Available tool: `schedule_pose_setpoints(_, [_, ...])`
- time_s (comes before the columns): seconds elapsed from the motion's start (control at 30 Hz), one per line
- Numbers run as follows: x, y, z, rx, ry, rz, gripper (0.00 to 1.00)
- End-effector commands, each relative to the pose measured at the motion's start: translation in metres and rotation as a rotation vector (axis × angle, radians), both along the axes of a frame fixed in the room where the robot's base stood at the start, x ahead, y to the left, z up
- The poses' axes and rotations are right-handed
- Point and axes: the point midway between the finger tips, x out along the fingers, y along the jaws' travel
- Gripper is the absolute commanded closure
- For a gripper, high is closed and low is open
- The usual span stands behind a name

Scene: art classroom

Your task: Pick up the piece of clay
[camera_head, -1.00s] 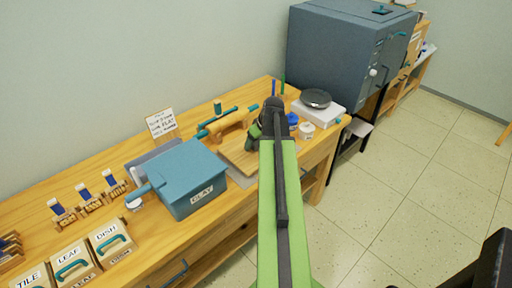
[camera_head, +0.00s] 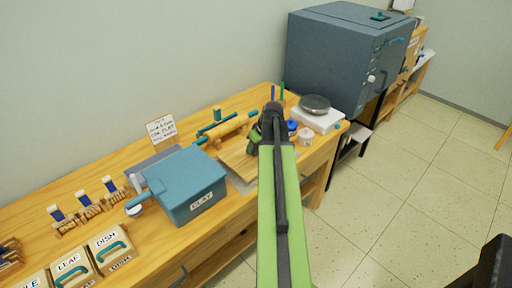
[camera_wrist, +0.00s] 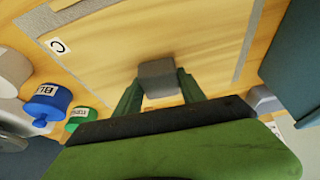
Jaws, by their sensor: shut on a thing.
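The piece of clay (camera_wrist: 157,72) is a small grey block. In the wrist view it sits between the green fingertips of my gripper (camera_wrist: 159,80), which is shut on it. It is over a light wooden board (camera_wrist: 190,30); I cannot tell whether it still touches the board. In the head view my gripper (camera_head: 256,140) is at the right end of the same board (camera_head: 235,162) on the bench, and my arm hides the clay there.
A blue CLAY bin (camera_head: 180,172) stands left of the board. A rolling pin (camera_head: 228,128) lies behind it. Blue (camera_wrist: 46,104) and green (camera_wrist: 81,119) jars stand near my gripper. A scale (camera_head: 318,116) stands to the right, before a kiln (camera_head: 345,60).

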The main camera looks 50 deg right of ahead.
Motion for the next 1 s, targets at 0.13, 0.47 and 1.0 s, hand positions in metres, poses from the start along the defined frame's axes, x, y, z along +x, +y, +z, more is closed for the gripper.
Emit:
schedule_pose_setpoints(0.13, [0.000, 0.000, 0.025, 0.000, 0.000, 0.000, 1.00])
schedule_pose_setpoints(0.47, [-0.056, 0.010, 0.074, 0.001, 0.001, -0.004, 1.00])
schedule_pose_setpoints(1.0, [-0.115, 0.015, 0.104, 0.004, 0.003, 0.002, 1.00])
